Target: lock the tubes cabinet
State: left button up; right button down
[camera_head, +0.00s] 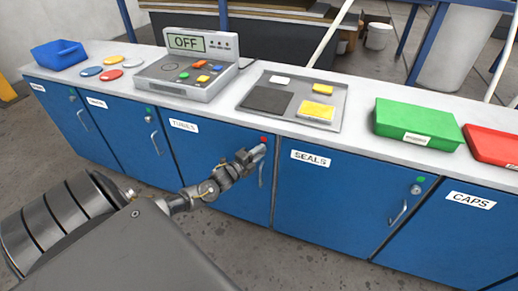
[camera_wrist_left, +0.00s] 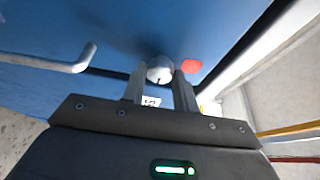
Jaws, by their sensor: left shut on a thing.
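The tubes cabinet (camera_head: 205,152) is a blue door under the counter, labelled TUBES, and it looks shut. A red marker (camera_head: 264,139) sits at its upper right corner and also shows in the left wrist view (camera_wrist_left: 192,66). My left gripper (camera_head: 256,153) reaches the door just below the red marker. In the left wrist view its fingers are shut on a round silver lock knob (camera_wrist_left: 160,68). In the head view the gripper hides the lock. The door's handle (camera_head: 261,173) is just below the gripper. My right gripper is not in view.
Neighbouring blue cabinets include SEALS (camera_head: 335,195) and CAPS (camera_head: 455,235); the SEALS door has a green marker (camera_head: 420,180). The counter above holds a device reading OFF (camera_head: 188,65), a grey tray (camera_head: 285,118), a green box (camera_head: 418,120) and a red box (camera_head: 492,145).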

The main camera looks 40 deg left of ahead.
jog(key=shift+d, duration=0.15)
pick_arm(q)
jog(key=o, duration=0.9)
jog(key=shift+o, duration=0.4)
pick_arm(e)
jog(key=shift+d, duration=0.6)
pick_arm(q)
jog(key=shift+s, duration=0.1)
jog(key=s, duration=1)
jog(key=shift+s+a+b, duration=0.3)
jog(key=shift+b, duration=0.05)
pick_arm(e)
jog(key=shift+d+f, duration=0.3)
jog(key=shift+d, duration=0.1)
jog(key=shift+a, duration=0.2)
